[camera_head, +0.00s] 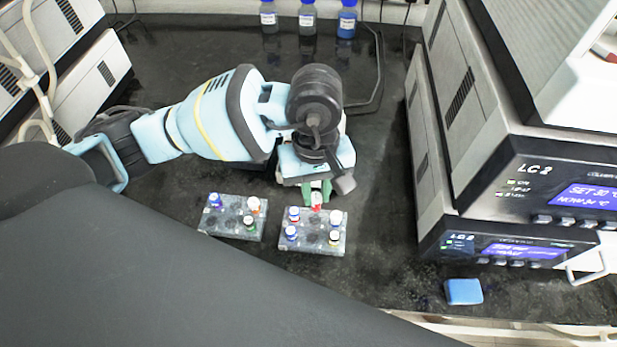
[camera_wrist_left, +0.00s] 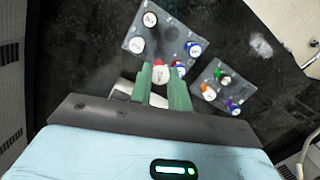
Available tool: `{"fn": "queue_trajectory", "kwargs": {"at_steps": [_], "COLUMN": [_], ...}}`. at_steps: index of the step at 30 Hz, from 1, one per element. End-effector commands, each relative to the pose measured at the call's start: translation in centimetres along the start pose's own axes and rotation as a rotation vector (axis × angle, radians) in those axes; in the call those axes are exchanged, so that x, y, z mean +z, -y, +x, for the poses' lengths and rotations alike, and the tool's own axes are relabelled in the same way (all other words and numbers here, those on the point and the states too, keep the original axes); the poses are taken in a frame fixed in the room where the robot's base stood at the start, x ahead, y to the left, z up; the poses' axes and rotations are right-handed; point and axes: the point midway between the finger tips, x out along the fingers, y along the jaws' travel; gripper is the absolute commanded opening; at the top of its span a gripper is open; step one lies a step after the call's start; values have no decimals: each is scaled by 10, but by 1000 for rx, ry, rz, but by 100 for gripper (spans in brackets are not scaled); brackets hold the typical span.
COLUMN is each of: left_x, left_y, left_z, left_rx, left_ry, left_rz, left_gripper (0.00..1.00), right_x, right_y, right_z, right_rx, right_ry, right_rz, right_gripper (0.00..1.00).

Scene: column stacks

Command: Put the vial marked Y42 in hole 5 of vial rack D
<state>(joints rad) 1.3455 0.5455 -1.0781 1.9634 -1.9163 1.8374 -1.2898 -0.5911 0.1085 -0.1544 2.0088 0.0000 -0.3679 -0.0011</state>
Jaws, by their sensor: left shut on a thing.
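My left gripper (camera_head: 316,190) has green fingers and is shut on a vial with a red-edged white cap (camera_head: 316,199). In the left wrist view the vial (camera_wrist_left: 160,72) sits between the fingertips, at the near edge of a grey rack (camera_wrist_left: 165,36). That rack is the right one in the head view (camera_head: 312,249); the vial is at its back edge, and I cannot tell its height. Several capped vials stand in this rack. The second rack (camera_head: 232,231) is to its left with several vials. Cap marks and rack letters are too small to read. My right gripper is not in view.
Two stacked LC 2 instruments (camera_head: 500,245) stand on the right, and white equipment (camera_head: 90,90) on the left. Three bottles (camera_head: 307,18) stand at the back. A blue block (camera_head: 463,291) lies at the front right. The dark bench right of the racks is clear.

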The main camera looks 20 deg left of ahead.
Motion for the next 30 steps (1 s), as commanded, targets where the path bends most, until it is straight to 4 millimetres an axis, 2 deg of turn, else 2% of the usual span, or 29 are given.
{"fn": "queue_trajectory", "kwargs": {"at_steps": [10,21,30], "left_x": [0,-3,-5], "left_y": [0,0,0], "left_z": [6,31,39], "left_rx": [-1,-1,1], "left_ry": [2,3,0], "left_rz": [1,0,0], "left_gripper": [0,0,0], "right_x": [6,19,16], "right_y": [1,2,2], "right_z": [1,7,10], "right_rx": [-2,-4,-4], "right_ry": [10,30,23], "right_rz": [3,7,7], "right_gripper": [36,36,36]}}
